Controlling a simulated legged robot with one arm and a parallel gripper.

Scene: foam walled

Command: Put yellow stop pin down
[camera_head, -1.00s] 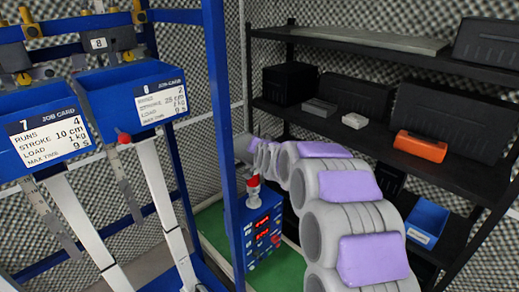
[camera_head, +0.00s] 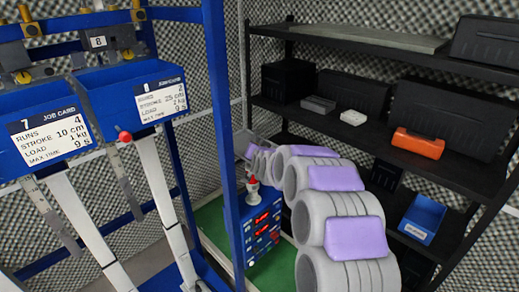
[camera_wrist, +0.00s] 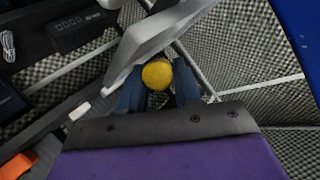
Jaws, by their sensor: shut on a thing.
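The yellow stop pin (camera_wrist: 157,74) shows in the wrist view as a round yellow end. In the head view my grey arm with purple pads reaches away toward the back corner behind the blue post. My gripper and the pin are too small and covered there to make out.
Two blue bins with job cards, 7 (camera_head: 42,122) and 8 (camera_head: 135,92), hang on the blue rack at left. A blue control box (camera_head: 262,228) with red displays stands beside my arm. Black shelves (camera_head: 390,150) hold cases and an orange box (camera_head: 418,143).

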